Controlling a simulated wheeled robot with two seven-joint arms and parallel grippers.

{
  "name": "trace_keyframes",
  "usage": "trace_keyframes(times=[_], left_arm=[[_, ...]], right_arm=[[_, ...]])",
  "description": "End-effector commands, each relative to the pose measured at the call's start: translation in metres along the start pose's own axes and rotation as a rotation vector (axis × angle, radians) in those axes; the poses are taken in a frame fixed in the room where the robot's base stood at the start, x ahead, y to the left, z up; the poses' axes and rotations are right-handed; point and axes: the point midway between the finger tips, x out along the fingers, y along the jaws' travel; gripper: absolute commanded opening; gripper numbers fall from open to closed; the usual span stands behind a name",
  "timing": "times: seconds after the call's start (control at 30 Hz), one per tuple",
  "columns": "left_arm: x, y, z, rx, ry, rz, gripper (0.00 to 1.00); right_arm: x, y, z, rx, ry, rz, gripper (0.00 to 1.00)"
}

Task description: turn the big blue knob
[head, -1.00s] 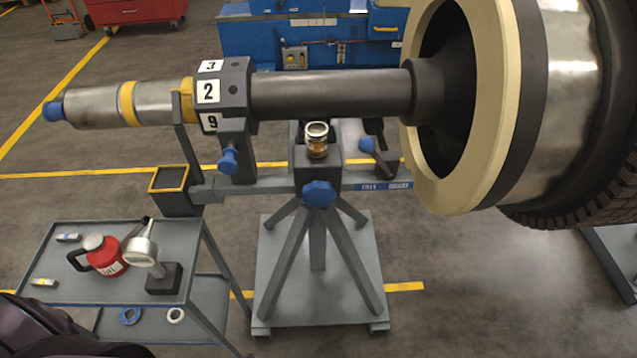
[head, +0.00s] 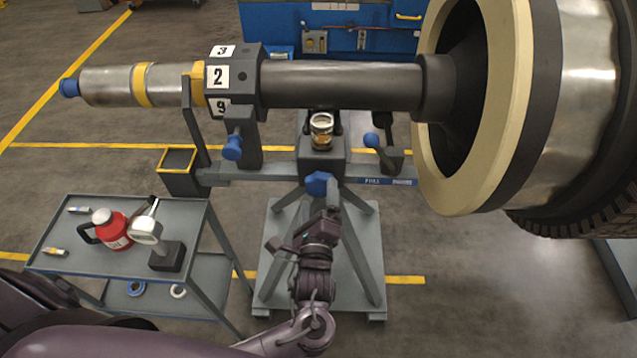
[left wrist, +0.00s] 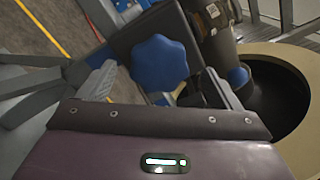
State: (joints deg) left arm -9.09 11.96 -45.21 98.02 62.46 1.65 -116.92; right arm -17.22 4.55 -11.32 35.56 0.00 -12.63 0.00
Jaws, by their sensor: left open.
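The big blue knob (head: 319,184) is a lobed knob on the front of the grey rotor stand (head: 322,165), below the small glass cup. It also shows in the left wrist view (left wrist: 158,62), facing the camera. My left gripper (head: 331,196) is open, at the knob's lower right in the head view. In the left wrist view, its grey fingers (left wrist: 148,85) show low on either side of the knob, apart from each other. I cannot tell whether they touch it. The gripper partly hides the knob's right edge in the head view. My right gripper is out of view.
A shaft with number plates (head: 335,84) and a large rotor ring (head: 515,100) lie above the stand. A smaller blue knob (head: 232,148) and a blue-ended lever (head: 372,140) flank the post. A grey cart (head: 60,235) with a red jug (head: 112,229) stands at left.

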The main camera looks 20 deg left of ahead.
Motion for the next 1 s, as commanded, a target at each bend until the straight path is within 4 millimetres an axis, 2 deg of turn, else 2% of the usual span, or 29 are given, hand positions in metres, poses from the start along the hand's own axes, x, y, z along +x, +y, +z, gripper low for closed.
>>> trace_keyframes(times=[0.1, 0.3, 0.63, 0.9, 1.0], left_arm=[[0.021, -0.001, 0.001, 0.001, -0.001, -0.002, 0.86], [0.041, 0.0, 0.0, -0.001, 0.001, 0.0, 0.86], [0.045, 0.001, -0.001, -0.002, 0.002, 0.001, 0.86], [0.045, 0.001, -0.001, -0.002, 0.002, 0.001, 0.51], [0.045, 0.001, -0.001, -0.002, 0.002, 0.002, 0.41]], right_arm=[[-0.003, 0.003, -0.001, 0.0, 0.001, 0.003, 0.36], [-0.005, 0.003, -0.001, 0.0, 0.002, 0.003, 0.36], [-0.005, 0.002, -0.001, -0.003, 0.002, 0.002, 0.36], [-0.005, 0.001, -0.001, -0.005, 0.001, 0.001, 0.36], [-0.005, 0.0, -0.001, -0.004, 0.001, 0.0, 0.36]])
